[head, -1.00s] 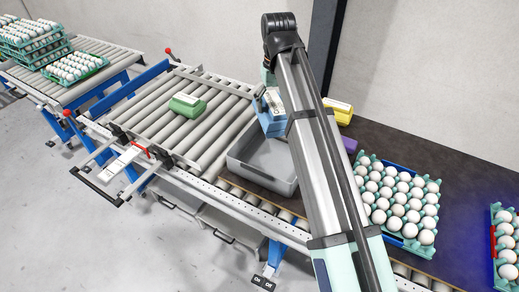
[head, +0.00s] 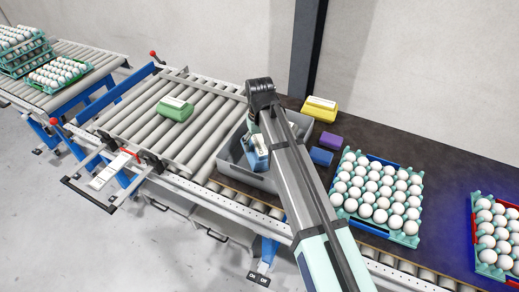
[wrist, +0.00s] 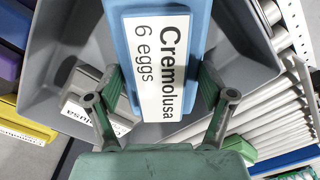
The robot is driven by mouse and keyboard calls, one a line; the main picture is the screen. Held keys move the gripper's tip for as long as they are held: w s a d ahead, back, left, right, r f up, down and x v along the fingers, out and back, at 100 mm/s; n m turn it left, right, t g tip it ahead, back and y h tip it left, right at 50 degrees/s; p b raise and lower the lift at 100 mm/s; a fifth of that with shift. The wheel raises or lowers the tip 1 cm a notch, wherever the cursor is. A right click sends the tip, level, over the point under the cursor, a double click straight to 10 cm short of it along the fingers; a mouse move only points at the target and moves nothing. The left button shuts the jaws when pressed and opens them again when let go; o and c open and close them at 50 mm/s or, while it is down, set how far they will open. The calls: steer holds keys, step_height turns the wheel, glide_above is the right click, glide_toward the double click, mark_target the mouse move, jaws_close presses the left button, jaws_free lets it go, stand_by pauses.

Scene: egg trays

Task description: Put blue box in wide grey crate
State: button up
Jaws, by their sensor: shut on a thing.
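The blue box (wrist: 204,14) has a white label reading "Cremolusa 6 eggs". It fills the middle of the wrist view, between the two fingers of my gripper (wrist: 161,85), which is shut on it. In the head view the blue box (head: 258,161) shows beside my arm, over the wide grey crate (head: 226,160). I cannot tell whether it touches the crate's floor. The crate's walls (wrist: 54,48) surround the box in the wrist view. My arm hides part of the crate and the fingers in the head view.
A grey labelled box (wrist: 88,92) shows beside the blue box, within the crate's outline. Yellow (head: 319,109), purple (head: 331,139) and small blue (head: 321,156) boxes lie right of the crate. A green box (head: 174,109) sits on rollers at left. An egg tray (head: 408,238) stands at right.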

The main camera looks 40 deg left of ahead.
mark_target(259, 143)
steer(key=shift+f+p, duration=0.35)
steer(key=shift+f, duration=1.55)
steer(key=shift+f, duration=0.15)
steer(key=o, duration=1.5)
steer(key=shift+c, duration=0.2)
step_height(259, 143, up, 12)
steer(key=shift+r+b, duration=0.2)
steer(key=shift+b, duration=0.9)
